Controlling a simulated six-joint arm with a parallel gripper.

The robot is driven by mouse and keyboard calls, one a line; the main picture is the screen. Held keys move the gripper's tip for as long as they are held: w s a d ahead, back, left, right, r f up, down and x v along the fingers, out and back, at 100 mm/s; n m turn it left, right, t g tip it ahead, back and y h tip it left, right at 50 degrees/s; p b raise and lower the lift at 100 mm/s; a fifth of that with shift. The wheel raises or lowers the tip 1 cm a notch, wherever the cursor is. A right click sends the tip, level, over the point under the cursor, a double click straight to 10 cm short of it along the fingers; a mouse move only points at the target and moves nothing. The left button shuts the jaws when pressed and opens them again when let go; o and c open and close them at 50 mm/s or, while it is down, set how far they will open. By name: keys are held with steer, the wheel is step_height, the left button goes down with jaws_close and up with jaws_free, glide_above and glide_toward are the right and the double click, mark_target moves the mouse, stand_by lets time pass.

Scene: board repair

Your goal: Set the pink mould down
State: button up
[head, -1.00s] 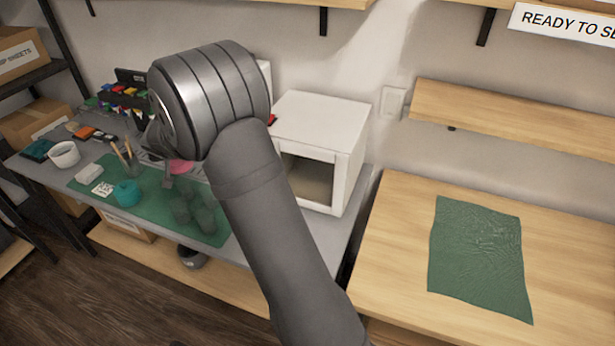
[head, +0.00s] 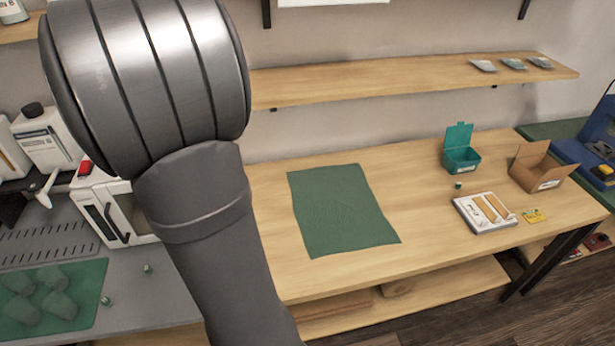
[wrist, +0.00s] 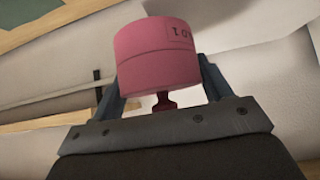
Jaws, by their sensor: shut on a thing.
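A dark red knob or stem shows below the mould. Wall and wood edges show behind it, and no surface touches it in that view. In the head view my arm covers the left side, and neither my gripper nor the mould shows.
A green cloth or mat (head: 343,212) lies on the wooden bench (head: 430,250). A teal open box (head: 461,158), a cardboard box (head: 541,168) and a white tray (head: 484,213) stand at right. Several grey-green lumps lie on a green mat (head: 90,300) at left.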

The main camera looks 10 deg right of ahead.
steer(key=d+f+m+h, duration=0.2)
steer(key=d+f+m, duration=0.1)
steer(key=d+f, duration=1.1)
steer(key=w+d+m+g+h, duration=0.2)
steer(key=d+m+h, duration=0.15)
steer(key=d, duration=2.15)
steer(key=s+d+f+m+g+h, duration=0.15)
steer(key=s+d, duration=0.45)
steer(key=d, duration=0.6)
steer(key=s+d+f+m+g, duration=0.1)
steer(key=s+d+m, duration=0.35)
steer(key=d, duration=0.75)
steer(key=s+d+f+m+g+h, duration=0.1)
steer(key=s+d+f+g, duration=0.1)
steer(key=s+d, duration=0.85)
steer(key=shift+t, duration=0.25)
steer(key=w+f, duration=0.2)
steer(key=w, duration=0.2)
steer(key=w+f, duration=0.2)
steer(key=w, duration=0.3)
steer(key=w+f, duration=0.2)
steer(key=w, duration=0.2)
steer(key=shift+w+f, duration=0.25)
steer(key=shift+w, duration=0.1)
steer(key=shift+a+f, duration=0.1)
steer(key=shift+f, duration=1.9)
steer(key=shift+f, duration=0.2)
